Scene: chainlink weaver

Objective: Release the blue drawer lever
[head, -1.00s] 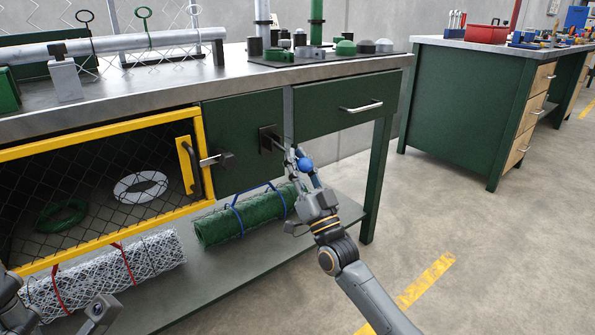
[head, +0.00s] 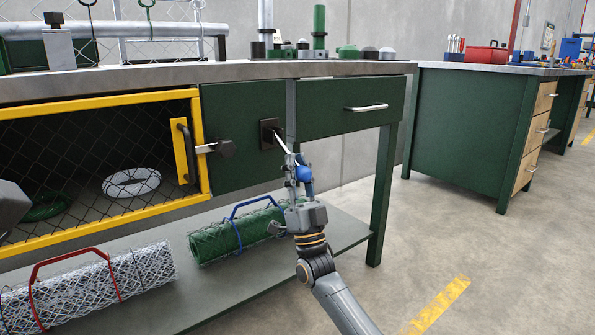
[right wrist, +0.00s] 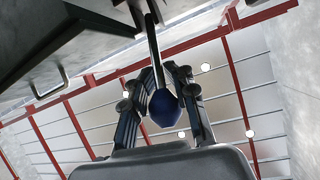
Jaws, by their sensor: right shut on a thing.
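The drawer lever is a pale rod with a blue knob (head: 303,173), slanting down and right from a dark plate (head: 268,133) on the green bench front. My right gripper (head: 300,180) is shut on the blue knob. The right wrist view shows the knob (right wrist: 164,108) between the two fingers, with the dark rod running up from it. The green drawer (head: 325,116) right of the plate looks closed. At the left edge of the head view is a dark grey piece of my left arm; its fingers are not visible.
A yellow-framed mesh door (head: 205,160) with a latch (head: 224,148) is left of the lever. A green mesh roll (head: 222,240) and a white mesh roll (head: 90,285) lie on the lower shelf (head: 235,285). The floor at right is clear.

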